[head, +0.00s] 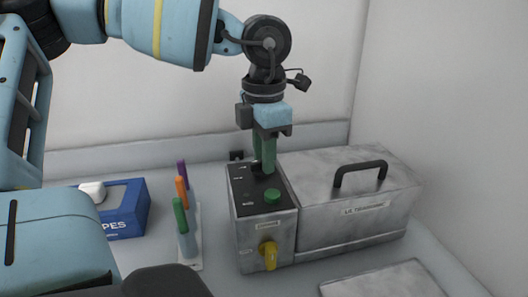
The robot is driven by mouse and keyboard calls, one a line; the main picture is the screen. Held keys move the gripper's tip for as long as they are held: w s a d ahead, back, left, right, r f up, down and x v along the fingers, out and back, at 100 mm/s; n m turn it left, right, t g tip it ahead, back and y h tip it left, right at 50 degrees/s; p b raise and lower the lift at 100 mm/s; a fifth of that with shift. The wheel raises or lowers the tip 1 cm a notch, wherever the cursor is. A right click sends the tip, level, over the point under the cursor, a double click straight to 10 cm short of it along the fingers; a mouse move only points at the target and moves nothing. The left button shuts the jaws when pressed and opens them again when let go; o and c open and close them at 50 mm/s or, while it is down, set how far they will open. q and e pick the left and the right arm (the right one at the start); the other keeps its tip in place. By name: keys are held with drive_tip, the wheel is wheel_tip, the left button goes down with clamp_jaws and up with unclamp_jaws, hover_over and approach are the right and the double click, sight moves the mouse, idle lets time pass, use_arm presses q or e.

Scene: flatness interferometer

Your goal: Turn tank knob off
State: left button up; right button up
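A grey metal control box (246,237) stands on the bench. A yellow knob (268,254) sticks out of its front face, below a small label, with its grip pointing down. A round green button (272,195) is on the dark top panel (253,204). My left gripper (265,170) points down, with its green fingertips at the back of the top panel. A small black part (256,166) shows beside the fingertips; I cannot tell whether they touch it. The finger gap is too small to judge. The yellow knob is clear of the gripper. My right gripper is out of view.
A long metal case (325,224) with a black handle (360,171) adjoins the box on the right. A flat grey plate (385,281) lies at front right. Walls close the back and right.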

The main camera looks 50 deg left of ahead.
use_arm(q)
clamp_jaws()
drive_tip(key=shift+m, duration=0.5)
drive_tip(key=m+b, duration=0.1)
drive_tip(key=m, duration=0.2)
drive_tip(key=shift+d+m, duration=0.1)
drive_tip(key=shift+m, duration=0.3)
drive_tip(key=m, duration=0.4)
drive_tip(key=shift+s+d+m, duration=0.1)
drive_tip(key=shift+s+m, duration=0.05)
drive_tip(key=shift+m, duration=0.15)
drive_tip(key=m, duration=0.5)
drive_tip(key=shift+s, duration=0.15)
drive_tip(key=m, duration=0.5)
drive_tip(key=shift+s, duration=0.15)
drive_tip(key=shift+m, duration=0.4)
drive_tip(key=shift+o, duration=1.1)
unclamp_jaws()
